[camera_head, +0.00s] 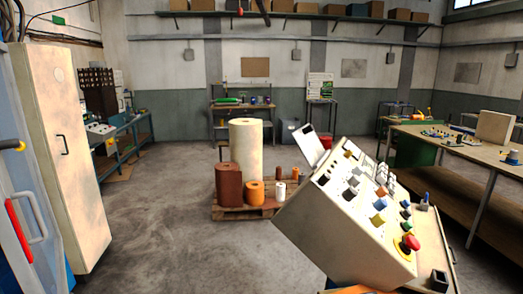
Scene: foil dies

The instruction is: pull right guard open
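No part is clearly recognisable as the right guard. At the left edge stands part of a blue-grey machine or panel (12,110), cut off by the picture's border. It carries a long red bar (20,235) and a pale looped handle (38,212) low down, and a yellow-and-black knob (12,146) higher up. I cannot tell whether this panel is the guard or whether it is open. My gripper is not in view.
A tall beige cabinet (70,190) with a dark handle stands just right of that panel. A tilted control console (335,220) with a red mushroom button fills the lower right. A pallet of rolls (240,212) stands ahead. The floor (165,215) between is clear.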

